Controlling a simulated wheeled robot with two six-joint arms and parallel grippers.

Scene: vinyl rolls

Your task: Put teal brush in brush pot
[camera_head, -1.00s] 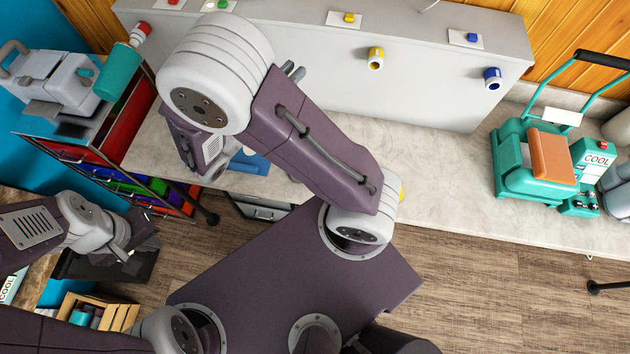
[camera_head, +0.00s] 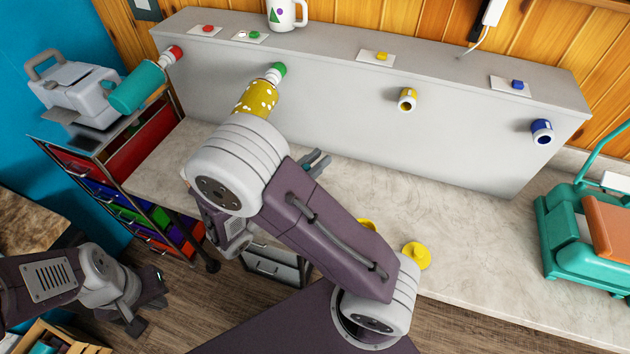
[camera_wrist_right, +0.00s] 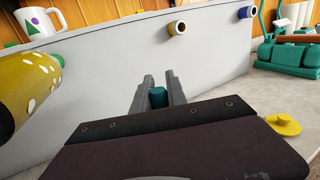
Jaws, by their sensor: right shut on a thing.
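My right gripper (camera_wrist_right: 160,92) is shut on a small teal piece (camera_wrist_right: 158,97), which looks like the teal brush; only a short part shows between the fingers. In the head view the right gripper (camera_head: 318,161) is in front of the grey panel, above the counter, partly behind my arm. A white mug (camera_head: 287,14) with a green triangle and purple circle stands on the panel's top ledge; it may be the brush pot. It also shows in the wrist view (camera_wrist_right: 40,24). My left gripper (camera_head: 142,308) is low at the left, away from these; its finger gap is unclear.
A spotted yellow roll (camera_head: 256,98) and a teal roll (camera_head: 138,88) stick out at the left. Yellow (camera_head: 407,99) and blue (camera_head: 542,130) holders jut from the panel (camera_head: 340,110). A yellow knobbed thing (camera_head: 417,256) lies on the counter (camera_head: 470,235). A teal machine (camera_head: 565,240) stands right.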

